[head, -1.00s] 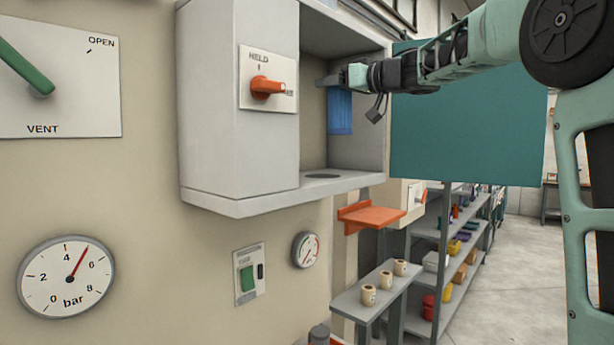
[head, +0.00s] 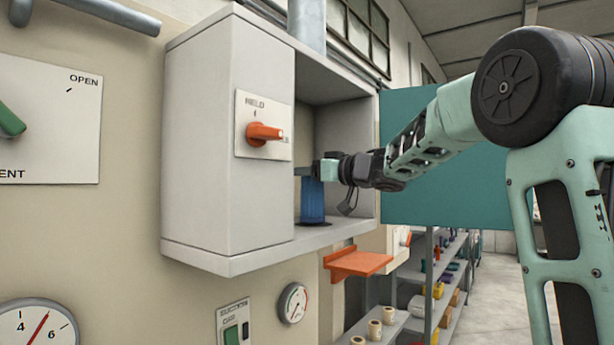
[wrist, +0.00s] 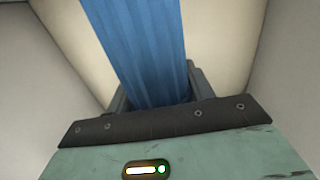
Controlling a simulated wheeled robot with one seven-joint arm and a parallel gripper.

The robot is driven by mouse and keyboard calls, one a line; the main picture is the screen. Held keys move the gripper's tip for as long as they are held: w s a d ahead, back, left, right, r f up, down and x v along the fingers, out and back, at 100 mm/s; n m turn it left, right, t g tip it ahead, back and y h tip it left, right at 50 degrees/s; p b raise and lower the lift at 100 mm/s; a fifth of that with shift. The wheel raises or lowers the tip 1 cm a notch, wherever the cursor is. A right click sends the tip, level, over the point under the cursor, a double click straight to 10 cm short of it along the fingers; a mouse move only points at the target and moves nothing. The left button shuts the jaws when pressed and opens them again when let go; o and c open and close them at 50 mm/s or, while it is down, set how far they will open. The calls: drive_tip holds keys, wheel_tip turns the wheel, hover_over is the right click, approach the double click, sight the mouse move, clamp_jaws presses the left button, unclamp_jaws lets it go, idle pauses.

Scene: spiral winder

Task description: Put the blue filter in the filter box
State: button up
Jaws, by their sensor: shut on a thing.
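The blue filter (head: 312,203) is a ribbed blue cylinder inside the open grey filter box (head: 215,160). My gripper (head: 308,171) reaches in through the open right side and is shut on the filter's upper part. The filter hangs upright, with its lower end at or just above the dark round seat (head: 312,223) in the box floor. I cannot tell whether it touches. In the wrist view the filter (wrist: 140,50) runs away from between the fingers (wrist: 155,92). The box's left wall hides part of the gripper's front.
A teal door panel (head: 440,150) stands open behind my arm. An orange lever (head: 264,132) is on the box front. An orange shelf (head: 357,262) juts out below the box. Grey racks (head: 430,290) with small items stand at the lower right.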

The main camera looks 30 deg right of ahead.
drive_tip(key=shift+f, duration=0.25)
drive_tip(key=shift+f, duration=0.15)
drive_tip(key=o, duration=1.3)
drive_tip(key=shift+o, duration=0.2)
drive_tip(key=b+v, duration=0.4)
drive_tip(key=v, duration=0.8)
